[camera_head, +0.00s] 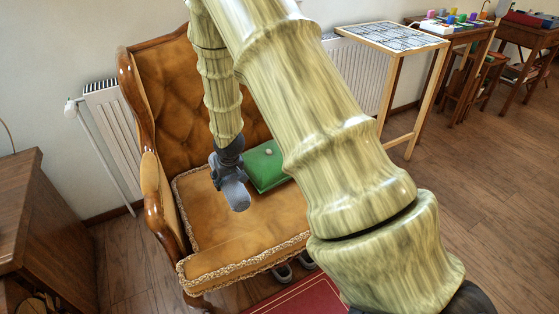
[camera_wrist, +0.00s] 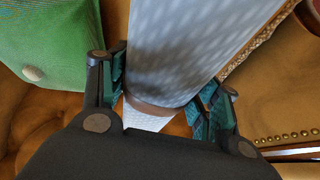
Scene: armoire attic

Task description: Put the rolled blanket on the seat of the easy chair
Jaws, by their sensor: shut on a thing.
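The rolled blanket (camera_wrist: 195,40) is a pale grey roll with a brown band, in the wrist view. My gripper (camera_wrist: 165,92) is shut on it, with one finger on each side of the roll near the band. In the head view my gripper (camera_head: 228,158) points down over the easy chair (camera_head: 165,75), with the grey-blue roll (camera_head: 235,192) below it. The easy chair has tan tufted upholstery and a wooden frame. The roll is over the seat (camera_head: 220,225); I cannot tell whether it touches it. My arm hides the chair's right side.
A green cushion (camera_head: 265,168) with a pale button lies on the seat right of my gripper; it also shows in the wrist view (camera_wrist: 50,40). A wooden cabinet (camera_head: 25,220) stands at left. A tile-topped table (camera_head: 390,38) stands behind at right. Open floor (camera_head: 500,210) lies at right.

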